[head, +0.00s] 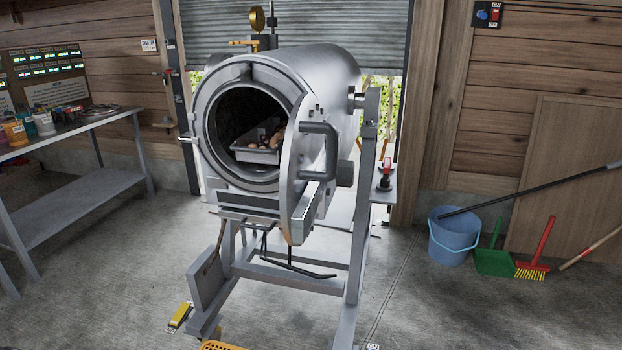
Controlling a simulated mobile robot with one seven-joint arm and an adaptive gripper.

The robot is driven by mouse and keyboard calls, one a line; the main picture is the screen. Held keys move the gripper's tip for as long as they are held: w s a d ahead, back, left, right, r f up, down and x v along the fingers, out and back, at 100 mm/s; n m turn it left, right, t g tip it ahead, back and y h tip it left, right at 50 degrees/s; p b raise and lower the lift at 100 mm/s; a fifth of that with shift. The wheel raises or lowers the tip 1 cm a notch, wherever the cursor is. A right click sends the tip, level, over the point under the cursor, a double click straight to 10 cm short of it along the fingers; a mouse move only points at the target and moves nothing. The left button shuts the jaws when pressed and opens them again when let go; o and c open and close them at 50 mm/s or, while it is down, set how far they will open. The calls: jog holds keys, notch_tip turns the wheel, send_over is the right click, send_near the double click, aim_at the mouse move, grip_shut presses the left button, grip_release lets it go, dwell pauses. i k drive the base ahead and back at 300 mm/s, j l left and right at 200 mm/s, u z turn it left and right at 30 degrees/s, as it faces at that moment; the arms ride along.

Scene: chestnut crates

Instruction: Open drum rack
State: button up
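A large grey metal drum (335,75) lies on its side on a metal stand (356,255), its round mouth facing me. Its round door (297,205) is swung open to the right and shows nearly edge-on, with a thick handle (318,150) on it. Inside the dark mouth, a grey tray-like rack (257,156) holds several brown chestnuts (277,138). The back of the rack is hidden in shadow. My gripper is not in view.
A metal table (75,127) with jars stands at the left. A blue bucket (453,240), green dustpan (494,262) and red broom (538,252) stand at the right wall. A yellow pedal-like piece (180,315) and an orange object (222,346) are low in front. The floor between is mostly clear.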

aim_at(263, 143)
jog(key=i+l+u, duration=0.25)
jog(key=i+l, duration=0.45)
